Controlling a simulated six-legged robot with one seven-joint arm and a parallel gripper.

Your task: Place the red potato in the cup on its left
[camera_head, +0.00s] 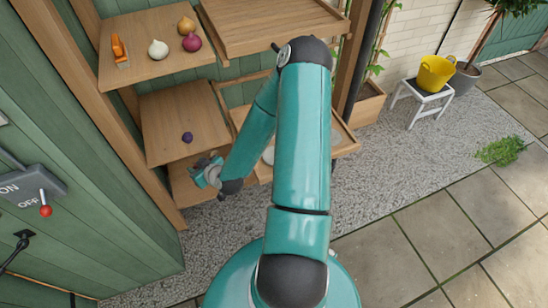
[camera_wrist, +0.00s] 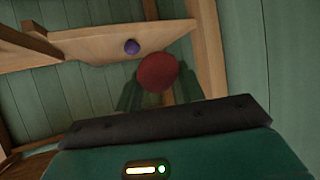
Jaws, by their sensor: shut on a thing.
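My gripper (camera_head: 206,172) is in front of the lower shelves in the head view, below the small purple thing. In the wrist view, my gripper (camera_wrist: 158,85) is shut on a round red thing, which looks like the red potato (camera_wrist: 157,71); it sits between the two dark green fingers. The potato cannot be made out in the head view. No cup can be clearly made out. A pale rounded thing (camera_head: 268,155) beside my arm is mostly hidden, and I cannot tell what it is.
A small purple thing (camera_head: 187,137) lies on the middle shelf (camera_head: 170,115); it also shows in the wrist view (camera_wrist: 131,46). Onions and an orange tool (camera_head: 119,50) are on the shelf above. A wooden post and green wall stand left. Gravel is open at right.

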